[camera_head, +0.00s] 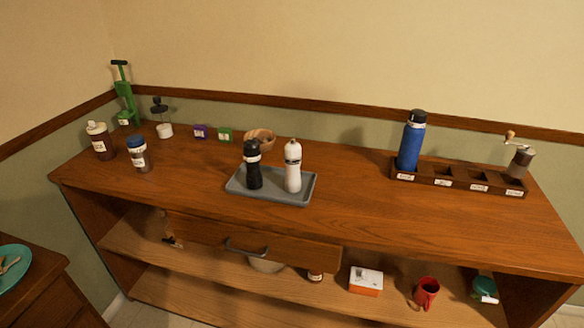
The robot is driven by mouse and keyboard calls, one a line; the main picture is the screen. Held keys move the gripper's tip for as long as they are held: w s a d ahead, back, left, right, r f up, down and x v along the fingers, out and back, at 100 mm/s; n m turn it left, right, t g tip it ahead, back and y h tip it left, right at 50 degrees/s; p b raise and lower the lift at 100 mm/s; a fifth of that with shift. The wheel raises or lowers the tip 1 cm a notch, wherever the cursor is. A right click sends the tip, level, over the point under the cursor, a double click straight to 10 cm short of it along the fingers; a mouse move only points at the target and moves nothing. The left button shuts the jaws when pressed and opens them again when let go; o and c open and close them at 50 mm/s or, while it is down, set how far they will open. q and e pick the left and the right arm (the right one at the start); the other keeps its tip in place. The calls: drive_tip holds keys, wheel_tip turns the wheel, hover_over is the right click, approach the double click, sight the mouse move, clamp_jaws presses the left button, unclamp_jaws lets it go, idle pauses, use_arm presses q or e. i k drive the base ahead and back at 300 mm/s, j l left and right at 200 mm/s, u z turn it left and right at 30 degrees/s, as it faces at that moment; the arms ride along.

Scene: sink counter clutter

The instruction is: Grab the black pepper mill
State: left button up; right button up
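The black pepper mill (254,170) stands upright on a grey tray (268,194) near the middle of the wooden counter. A white mill (293,172) of similar shape stands upright just to its right on the same tray, a small gap apart. Neither of my grippers shows in the head view.
A wooden bowl (261,136) sits just behind the tray. A dark compartment rack (458,178) with a blue bottle (410,144) and a hand grinder (520,161) stands at right. A capped jar (139,156) stands at left. The counter (350,190) is clear between tray and rack.

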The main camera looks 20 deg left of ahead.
sight(254, 181)
drive_tip(key=u, duration=0.7)
drive_tip(key=i+l, duration=0.05)
